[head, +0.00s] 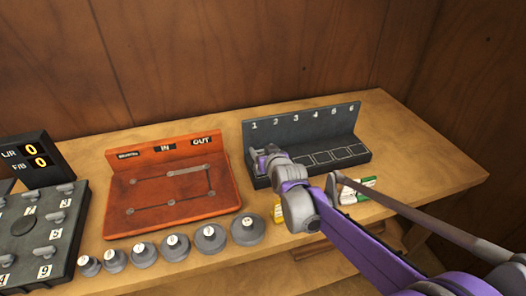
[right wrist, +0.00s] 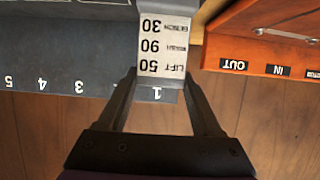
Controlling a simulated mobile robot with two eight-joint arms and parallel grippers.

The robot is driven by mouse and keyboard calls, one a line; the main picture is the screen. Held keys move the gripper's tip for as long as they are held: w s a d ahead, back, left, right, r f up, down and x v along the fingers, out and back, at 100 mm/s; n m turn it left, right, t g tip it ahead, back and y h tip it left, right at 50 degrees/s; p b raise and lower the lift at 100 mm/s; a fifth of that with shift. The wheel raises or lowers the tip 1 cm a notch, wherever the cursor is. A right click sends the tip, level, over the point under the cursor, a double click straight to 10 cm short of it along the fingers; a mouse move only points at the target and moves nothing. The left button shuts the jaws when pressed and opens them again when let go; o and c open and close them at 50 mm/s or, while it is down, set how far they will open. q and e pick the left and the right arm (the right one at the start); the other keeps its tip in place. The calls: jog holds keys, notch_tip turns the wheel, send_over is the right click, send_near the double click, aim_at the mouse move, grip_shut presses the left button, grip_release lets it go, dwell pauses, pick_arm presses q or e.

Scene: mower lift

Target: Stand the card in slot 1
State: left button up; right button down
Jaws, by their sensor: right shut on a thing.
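The dark rack (head: 345,128) stands on the bench, with slots numbered 1 to 6 along its back wall. My right gripper (head: 262,160) is at the rack's left end, below the number 1. In the right wrist view, its fingers (right wrist: 165,85) are shut on a pale card (right wrist: 163,48) printed LIFT 50, 90 and 30, seen upside down. The card is in line with the slot 1 label (right wrist: 157,96). I cannot tell whether its lower edge is in the slot or above it. In the head view the gripper hides the card. My left gripper is out of view.
An orange board (head: 170,185) marked IN and OUT stands left of the rack. Several grey weights (head: 210,238) line the bench front. A green-and-white card (head: 357,190) and a yellow item (head: 279,213) lie before the rack. A numbered panel (head: 40,235) and a display (head: 33,158) are far left.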

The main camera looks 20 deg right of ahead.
jog(key=shift+f, duration=0.2)
jog(key=shift+c, duration=0.3)
grip_release()
jog(key=shift+r, duration=0.15)
jog(key=shift+s+r, duration=0.15)
jog(key=v, duration=1.2)
jog(key=s+f+g, duration=0.1)
jog(key=s+f, duration=0.1)
jog(key=s, duration=0.1)
jog(key=s+f+g, duration=0.1)
jog(key=s+f, duration=0.1)
jog(key=s, duration=0.1)
jog(key=s+a+f+g, duration=0.1)
jog(key=s+f, duration=0.1)
jog(key=s, duration=0.1)
jog(key=shift+s+f+p, duration=0.15)
jog(key=shift+f+p, duration=0.05)
jog(key=shift+p, duration=0.15)
jog(key=s+f+g, duration=0.2)
jog(key=s+f, duration=0.2)
jog(key=s, duration=0.4)
jog(key=s+d+f+g, duration=0.1)
jog(key=s+f+g, duration=0.2)
jog(key=s+f, duration=0.2)
jog(key=s, duration=0.3)
